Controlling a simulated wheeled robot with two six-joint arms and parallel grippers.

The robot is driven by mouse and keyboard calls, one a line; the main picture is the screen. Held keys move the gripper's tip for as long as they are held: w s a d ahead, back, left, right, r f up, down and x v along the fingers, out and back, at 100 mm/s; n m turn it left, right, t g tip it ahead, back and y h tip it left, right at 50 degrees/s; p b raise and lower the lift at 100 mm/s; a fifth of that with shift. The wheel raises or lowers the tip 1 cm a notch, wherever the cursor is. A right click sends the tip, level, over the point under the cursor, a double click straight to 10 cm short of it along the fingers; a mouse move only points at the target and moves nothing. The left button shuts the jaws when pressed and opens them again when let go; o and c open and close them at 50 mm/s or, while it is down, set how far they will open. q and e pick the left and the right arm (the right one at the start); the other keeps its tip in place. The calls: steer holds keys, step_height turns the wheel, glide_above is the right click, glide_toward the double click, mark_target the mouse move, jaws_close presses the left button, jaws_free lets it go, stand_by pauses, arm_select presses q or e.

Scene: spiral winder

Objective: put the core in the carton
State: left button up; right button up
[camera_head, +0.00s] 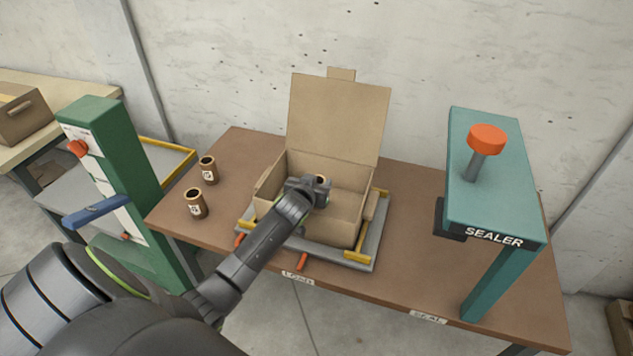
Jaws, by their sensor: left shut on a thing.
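The open carton (338,232) sits on a grey tray with yellow corner pieces (371,255) in the middle of the brown table, its lid raised at the back. My left gripper (322,184) reaches in from the left over the carton's front and is inside its opening. It is shut on a core (321,178), of which only a small brown part with a dark hole shows past the fingers. Two more brown cores stand upright on the table left of the carton, one nearer (195,204) and one farther back (208,170). My right gripper is not in view.
A teal sealer (492,190) with an orange knob (487,139) stands on the table's right. A green machine post (115,180) with a blue lever (97,212) stands left of the table. Bare table (415,215) lies between carton and sealer. Another carton (22,115) sits far left.

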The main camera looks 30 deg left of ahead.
arm_select(q)
steer(key=shift+f, duration=0.45)
steer(key=o, duration=1)
steer(key=shift+r, duration=0.5)
steer(key=shift+s+r, duration=0.2)
steer(key=v, duration=1.1)
steer(key=shift+s+d+r, duration=0.15)
steer(key=shift+s, duration=0.1)
